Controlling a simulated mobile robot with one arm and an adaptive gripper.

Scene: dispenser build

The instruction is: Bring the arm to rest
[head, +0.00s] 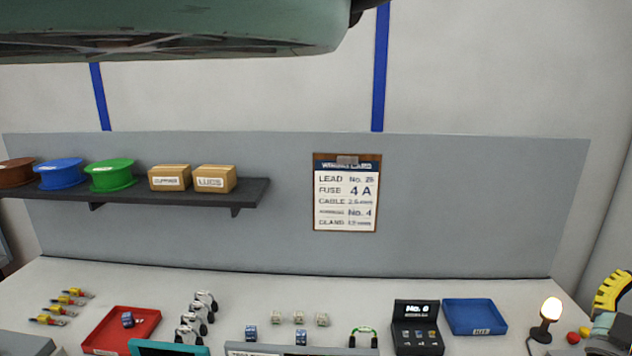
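My gripper is not in view, and I cannot tell what it holds or where it is. A large grey-green body (180,30) covers the top left of the head view, close to the camera. I cannot tell whether it is part of my arm.
The white bench (250,268) carries a red tray (98,338), a blue tray (475,316), a black display box (417,325), a lit lamp (548,316) and several small parts. A shelf (235,196) with spools and cartons and a wiring card (346,195) are behind.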

